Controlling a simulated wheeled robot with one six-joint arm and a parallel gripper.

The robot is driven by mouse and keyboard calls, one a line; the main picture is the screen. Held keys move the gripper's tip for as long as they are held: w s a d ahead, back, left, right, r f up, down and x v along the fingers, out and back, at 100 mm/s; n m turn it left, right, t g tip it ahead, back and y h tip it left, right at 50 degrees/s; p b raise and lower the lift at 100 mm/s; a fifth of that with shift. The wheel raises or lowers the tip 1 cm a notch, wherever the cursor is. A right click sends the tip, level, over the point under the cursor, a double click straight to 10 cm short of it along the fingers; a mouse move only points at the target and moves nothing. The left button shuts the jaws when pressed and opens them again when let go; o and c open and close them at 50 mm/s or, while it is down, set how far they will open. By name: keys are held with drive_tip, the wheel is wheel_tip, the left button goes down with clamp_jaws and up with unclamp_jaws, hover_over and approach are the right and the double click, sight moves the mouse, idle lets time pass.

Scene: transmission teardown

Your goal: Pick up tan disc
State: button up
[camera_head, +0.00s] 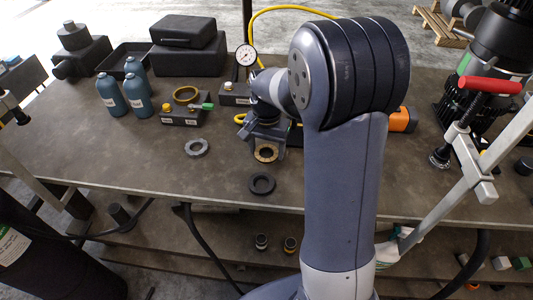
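The tan disc (266,154), a ring with a dark hole, is near the front edge of the workbench. My gripper (267,147) points down over it, with one finger at each side of the disc. The fingers are spread about as wide as the disc. I cannot tell whether they touch it, or whether it rests on the bench or is slightly raised. My gripper's body hides the ground behind the disc.
A black ring (262,184) lies in front, and a grey ring (197,147) lies to the left. A red-handled clamp (489,85) is at right.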

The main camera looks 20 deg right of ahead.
drive_tip(key=c, duration=0.7)
drive_tip(key=shift+o, duration=0.2)
